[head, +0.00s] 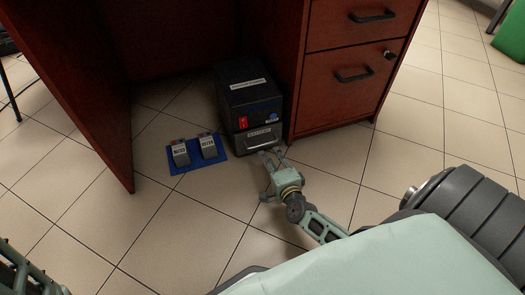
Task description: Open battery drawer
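A black power unit (246,92) stands on the floor under the desk, against the right pedestal. Its battery drawer (252,137), with a pale label and a handle, is low on the front. I cannot tell whether the drawer is pulled out at all. My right gripper (270,157) is at the drawer's front, with its fingertips by the right part of the handle. The fingers are too small to tell whether they are open, shut or gripping the handle. Only a bit of my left arm shows at the lower left; its gripper is out of view.
Two grey battery blocks (180,153) (208,147) lie on a blue mat (185,168) left of the unit. The red-brown desk's left panel (75,80) and right drawer pedestal (345,85) flank the space. The tiled floor in front is clear. A green object (511,38) stands far right.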

